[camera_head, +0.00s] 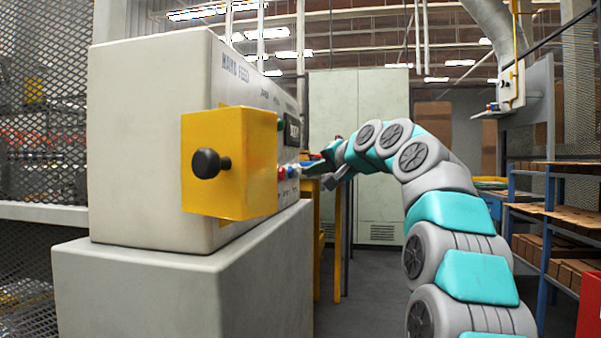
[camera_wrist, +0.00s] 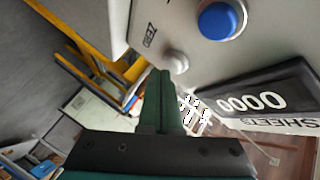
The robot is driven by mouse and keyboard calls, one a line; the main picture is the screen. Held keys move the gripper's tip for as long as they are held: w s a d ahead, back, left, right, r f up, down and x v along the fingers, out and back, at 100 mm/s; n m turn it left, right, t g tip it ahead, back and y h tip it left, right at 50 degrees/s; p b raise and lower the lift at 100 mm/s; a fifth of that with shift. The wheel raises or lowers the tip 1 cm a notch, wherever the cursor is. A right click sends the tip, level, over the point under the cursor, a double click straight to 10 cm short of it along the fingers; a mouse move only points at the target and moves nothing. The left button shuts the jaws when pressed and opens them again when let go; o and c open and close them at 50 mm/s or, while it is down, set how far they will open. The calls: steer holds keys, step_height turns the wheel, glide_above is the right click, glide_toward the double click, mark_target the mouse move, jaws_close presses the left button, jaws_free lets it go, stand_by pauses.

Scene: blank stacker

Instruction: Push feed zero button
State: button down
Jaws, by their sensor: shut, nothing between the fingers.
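The control panel (camera_head: 289,103) is on the side face of a beige machine marked "HAND FEED". In the wrist view a small white button (camera_wrist: 176,62) sits on the panel, near a short label (camera_wrist: 149,35) that seems to read "ZERO". A larger blue button (camera_wrist: 218,20) is up and to the right of it. In the head view my gripper (camera_head: 306,168) is close to the panel's lower buttons.
A yellow box (camera_head: 228,165) with a black knob (camera_head: 209,163) sticks out from the machine's near end. Red (camera_head: 281,174) and blue (camera_head: 290,172) buttons show on the panel. Yellow rails stand beyond the machine. Shelves (camera_head: 560,218) with brown blocks are at the right.

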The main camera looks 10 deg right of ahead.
steer(key=shift+s+d, duration=0.1)
steer(key=shift+d, duration=0.3)
steer(key=d, duration=0.1)
steer(key=s+d, duration=0.1)
steer(key=d, duration=0.2)
steer(key=shift+s+d, duration=0.25)
steer(key=shift+d, duration=0.15)
stand_by(0.6)
